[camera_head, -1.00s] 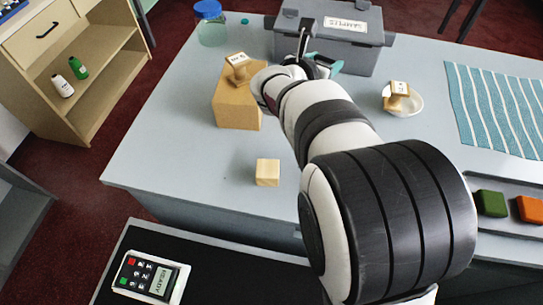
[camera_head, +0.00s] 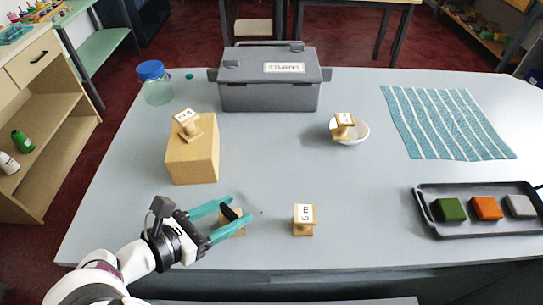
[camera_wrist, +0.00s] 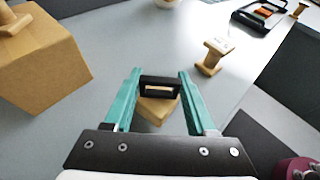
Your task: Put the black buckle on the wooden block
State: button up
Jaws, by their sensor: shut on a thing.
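The black buckle (camera_wrist: 160,83), a dark rectangular frame, is between the teal fingers of my gripper (camera_wrist: 158,84) in the wrist view, and my gripper is shut on it. The small wooden block (camera_wrist: 158,108) is right below the buckle there. I cannot tell whether the buckle touches its top. In the head view my gripper (camera_head: 237,217) is low over the front left of the counter, and its fingers partly hide the wooden block (camera_head: 238,233).
A stamp (camera_head: 304,220) stands just right of my gripper. A larger tan box (camera_head: 192,162) with a stamp (camera_head: 187,126) on top is behind it. Farther off are a grey case (camera_head: 270,90), a saucer (camera_head: 361,133) with a stamp, a striped cloth (camera_head: 445,123) and a black tray (camera_head: 480,230).

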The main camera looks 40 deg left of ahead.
jog(key=shift+f, duration=0.1)
jog(key=o, duration=1.3)
jog(key=v, duration=1.2)
